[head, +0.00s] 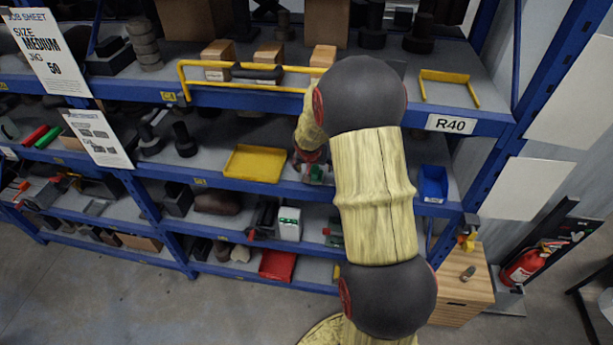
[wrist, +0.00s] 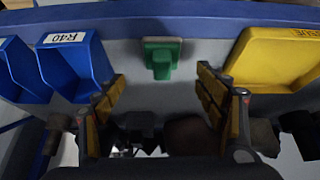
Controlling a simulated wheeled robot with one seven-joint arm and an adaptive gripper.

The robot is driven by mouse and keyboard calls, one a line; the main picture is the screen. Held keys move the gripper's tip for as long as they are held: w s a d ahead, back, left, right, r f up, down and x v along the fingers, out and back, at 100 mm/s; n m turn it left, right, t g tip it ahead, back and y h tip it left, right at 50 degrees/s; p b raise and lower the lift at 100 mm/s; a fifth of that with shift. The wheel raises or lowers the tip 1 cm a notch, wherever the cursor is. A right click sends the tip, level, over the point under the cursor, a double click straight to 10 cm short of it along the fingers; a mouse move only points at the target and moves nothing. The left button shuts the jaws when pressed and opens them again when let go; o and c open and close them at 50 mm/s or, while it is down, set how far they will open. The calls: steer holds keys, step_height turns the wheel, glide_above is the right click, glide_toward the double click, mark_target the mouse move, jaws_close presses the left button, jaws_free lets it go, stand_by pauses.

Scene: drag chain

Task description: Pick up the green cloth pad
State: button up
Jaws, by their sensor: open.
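A small green pad (wrist: 162,62) with a paler, flat-topped section behind it lies on a grey shelf surface in the wrist view. It sits between the yellow tray and the blue bins. My gripper (wrist: 162,80) is open, its two yellow-padded fingers spread to the left and right of the pad's line, with nothing between them. The pad appears beyond the fingertips, apart from them. In the head view a bit of green (head: 317,173) shows beside my arm, on the middle shelf; my arm hides most of my gripper there.
A yellow tray (head: 254,164) lies left of the green bit on the middle shelf, and a blue bin (head: 433,184) stands to the right. The blue shelf edge (wrist: 190,20) crosses the wrist view. Dark parts are blurred behind the fingers. A fire extinguisher (head: 523,263) stands at right.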

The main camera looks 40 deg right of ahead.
mark_target(315, 170)
steer(key=shift+w+d+f, duration=0.1)
steer(key=shift+w+f, duration=0.05)
steer(key=shift+f, duration=0.25)
steer(key=x, duration=0.3)
steer(key=p+x, duration=0.1)
steer(key=x, duration=0.3)
steer(key=shift+w+r, duration=0.1)
steer(key=shift+w, duration=0.15)
steer(key=shift+c, duration=1)
steer(key=c, duration=1)
steer(key=shift+c, duration=0.2)
steer(key=shift+r, duration=0.1)
